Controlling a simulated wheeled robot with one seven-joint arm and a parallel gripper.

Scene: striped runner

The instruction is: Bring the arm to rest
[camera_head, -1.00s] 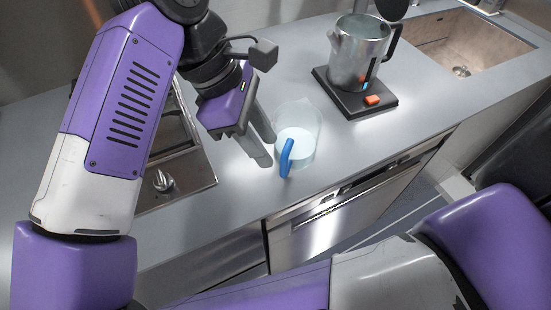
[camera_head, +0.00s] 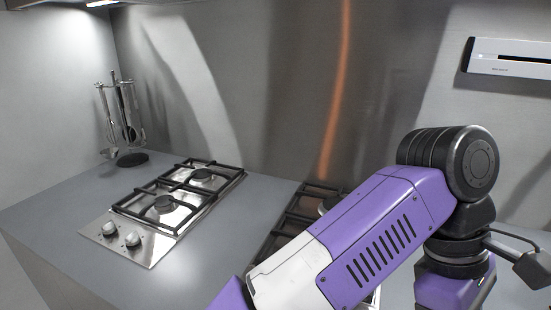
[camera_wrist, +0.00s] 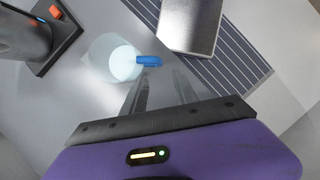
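My gripper (camera_wrist: 161,88) shows in the wrist view, its two fingers apart with nothing between them. A clear glass jug with a blue handle (camera_wrist: 150,61) stands on the counter just beyond the fingertips. The handle lies roughly in line with the gap, and the fingers appear clear of it. In the head view my arm crosses the lower right, and its fingers and the jug are out of frame.
A kettle base (camera_wrist: 57,45) with an orange switch is at the wrist view's upper left. The head view shows a gas hob (camera_head: 165,207), a utensil stand (camera_head: 131,158) and a wall unit (camera_head: 510,57).

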